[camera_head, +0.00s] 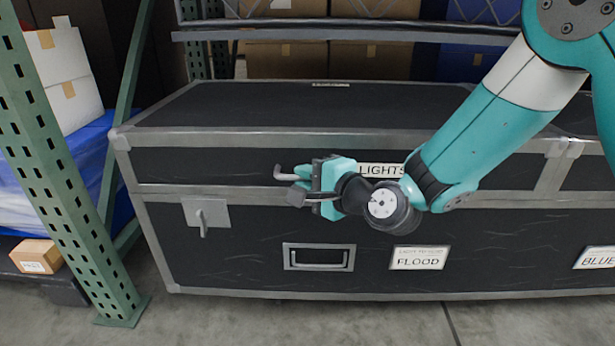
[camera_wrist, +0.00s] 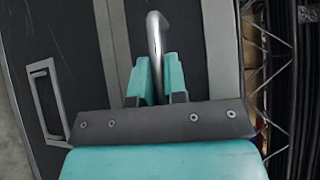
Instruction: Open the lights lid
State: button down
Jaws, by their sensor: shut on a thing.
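The lights case is a long black trunk with grey metal edging, and its lid (camera_head: 290,112) lies flat and looks shut, with no gap at the front seam. A "LIGHTS" label (camera_head: 380,170) on the lid front is partly covered by my arm. My gripper (camera_head: 302,182) is at the lid front, left of that label, shut on a silver bar handle (camera_head: 284,176). In the wrist view the curved handle (camera_wrist: 155,35) runs between the teal fingertips (camera_wrist: 157,80). A grey latch plate (camera_head: 207,214) with a hanging lever sits left of my gripper, below the seam.
Below are a recessed pull handle (camera_head: 319,257) and a "FLOOD" label (camera_head: 419,258). A green rack post (camera_head: 75,190) stands close on the left. A shelf bar (camera_head: 350,32) crosses behind the lid. Floor shows in front.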

aim_at(294, 139)
jog(key=shift+m, duration=0.3)
jog(key=r+p, duration=0.2)
jog(key=p, duration=0.2)
jog(key=w+r+p, duration=0.1)
jog(key=r+p, duration=0.2)
jog(key=p, duration=0.1)
jog(key=shift+r, duration=0.35)
jog(key=r+p, duration=0.1)
jog(key=p, duration=0.2)
jog(key=shift+w+g+h, duration=0.2)
jog(key=shift+g+h, duration=0.2)
jog(key=c, duration=1.2)
grip_release()
jog(key=shift+f, duration=0.1)
jog(key=shift+o, duration=0.2)
